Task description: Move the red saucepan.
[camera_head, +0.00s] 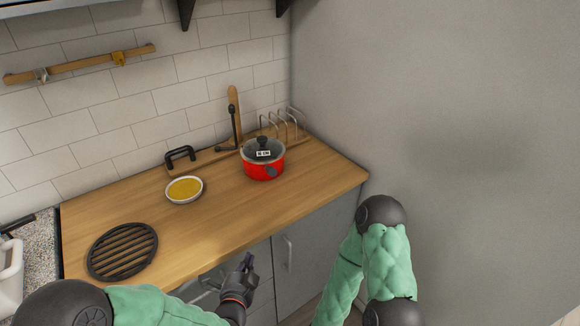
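The red saucepan (262,169) stands upright on the wooden counter (225,215), near the back wall. It has a glass lid with a black knob, and a dark handle part shows at its front. My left gripper (246,263) is in front of the counter's front edge, below and apart from the saucepan. Its fingers are small and dark, and I cannot tell whether they are open. My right arm shows at the lower right, but its gripper is out of view.
A white bowl of yellow food (184,190) sits left of the saucepan. A round black grate (122,250) lies at the front left. A rack (284,124) and a wooden-handled tool (234,105) stand behind the saucepan. A grey wall bounds the right; the counter's front right is clear.

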